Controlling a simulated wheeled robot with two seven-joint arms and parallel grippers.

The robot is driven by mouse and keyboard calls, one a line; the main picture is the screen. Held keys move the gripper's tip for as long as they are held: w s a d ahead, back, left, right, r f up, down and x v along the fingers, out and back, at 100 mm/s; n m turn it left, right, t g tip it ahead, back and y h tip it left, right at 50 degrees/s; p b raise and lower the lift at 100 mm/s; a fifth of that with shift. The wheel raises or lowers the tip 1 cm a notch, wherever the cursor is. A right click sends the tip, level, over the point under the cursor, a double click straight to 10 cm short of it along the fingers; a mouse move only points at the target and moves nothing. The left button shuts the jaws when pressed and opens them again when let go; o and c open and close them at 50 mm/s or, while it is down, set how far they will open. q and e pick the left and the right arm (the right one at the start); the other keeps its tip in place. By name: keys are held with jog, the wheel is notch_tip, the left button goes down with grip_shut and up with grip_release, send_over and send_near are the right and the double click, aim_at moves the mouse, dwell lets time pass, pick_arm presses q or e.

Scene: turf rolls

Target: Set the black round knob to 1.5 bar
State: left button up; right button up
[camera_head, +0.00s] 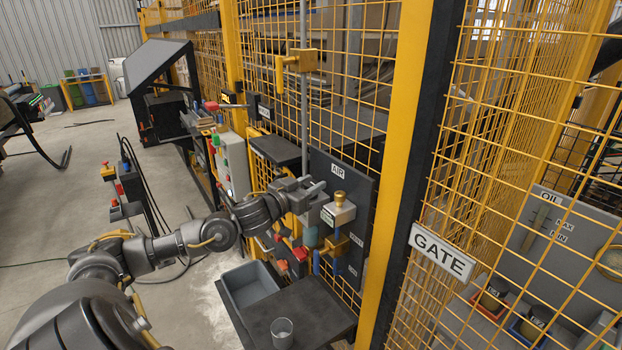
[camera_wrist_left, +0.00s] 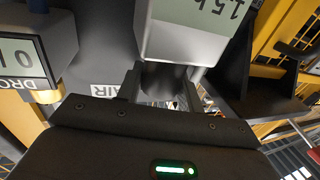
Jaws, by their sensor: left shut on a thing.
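My left gripper (camera_head: 313,190) is at the AIR panel (camera_head: 358,225) on the fence, its arm reaching in from the left. In the left wrist view it is shut on the black round knob (camera_wrist_left: 165,78), which sits between its fingers against a pale grey regulator body (camera_wrist_left: 185,42). The regulator's display (camera_wrist_left: 200,10) is rotated and cut off by the frame edge; digits like 1 and 5 show, but the full reading cannot be told. In the head view the gripper hides the knob. My right gripper is not in view.
A second unit with a display (camera_wrist_left: 24,55) and a brass part (camera_head: 339,199) stands close beside the gripper. Below are a grey bin (camera_head: 232,277) and a dark table (camera_head: 315,312) with a glass (camera_head: 282,332). A yellow post (camera_head: 397,150) stands to the right.

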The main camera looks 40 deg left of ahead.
pick_arm(q)
jog(key=m+h, duration=0.2)
jog(key=h, duration=0.1)
jog(key=shift+a+p, duration=0.1)
jog(key=shift+p, duration=0.3)
jog(key=shift+m+g+h, duration=0.7)
jog(key=shift+m+h, duration=0.2)
jog(key=shift+h, duration=0.5)
jog(key=o, duration=0.7)
